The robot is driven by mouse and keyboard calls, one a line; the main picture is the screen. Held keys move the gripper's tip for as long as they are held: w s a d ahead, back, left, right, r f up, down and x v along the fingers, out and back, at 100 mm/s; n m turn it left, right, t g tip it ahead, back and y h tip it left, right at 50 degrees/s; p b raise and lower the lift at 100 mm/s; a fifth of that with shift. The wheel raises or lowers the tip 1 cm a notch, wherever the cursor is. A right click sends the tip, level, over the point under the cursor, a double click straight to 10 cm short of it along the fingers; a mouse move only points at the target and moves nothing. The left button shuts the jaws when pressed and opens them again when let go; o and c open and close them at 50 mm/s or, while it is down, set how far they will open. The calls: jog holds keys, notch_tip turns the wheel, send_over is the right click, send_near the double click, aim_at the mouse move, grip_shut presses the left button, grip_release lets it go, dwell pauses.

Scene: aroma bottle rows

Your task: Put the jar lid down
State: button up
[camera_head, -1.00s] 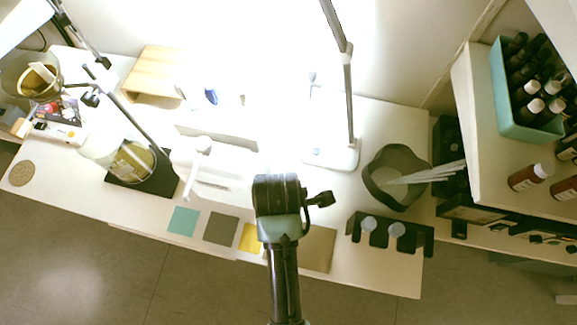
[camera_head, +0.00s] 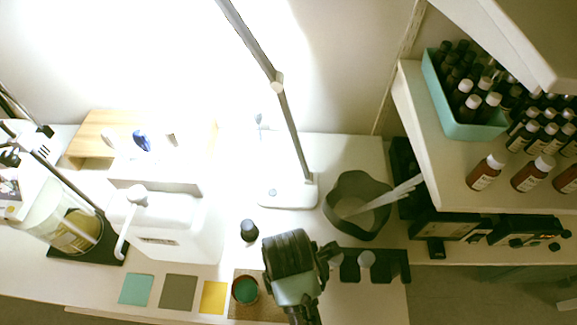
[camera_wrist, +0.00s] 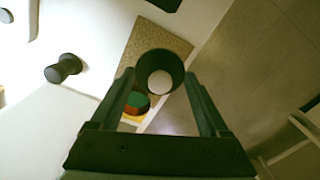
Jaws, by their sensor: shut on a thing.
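My gripper (camera_wrist: 160,85) is shut on the jar lid (camera_wrist: 174,61), a black round cap with a pale disc inside, in the wrist view. In the head view my gripper (camera_head: 291,268) is above the table near the right side of a tan mat (camera_head: 268,311); the lid is hidden there. An open jar with green contents (camera_head: 245,291) stands on the mat, left of my gripper. In the wrist view the jar (camera_wrist: 137,103) is partly hidden behind the lid and a finger.
A black knob-shaped piece (camera_head: 249,230) stands on the white table behind the jar. A black holder (camera_head: 376,268) and a dark bowl with pale sticks (camera_head: 357,214) are to the right. A lamp base (camera_head: 287,191) is behind. Coloured squares (camera_head: 178,291) lie left.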

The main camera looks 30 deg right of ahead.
notch_tip(320, 180, down, 9)
jog(key=shift+f+b, duration=0.1)
jog(key=shift+b, duration=0.3)
jog(key=shift+f, duration=0.1)
jog(key=o, duration=1.2)
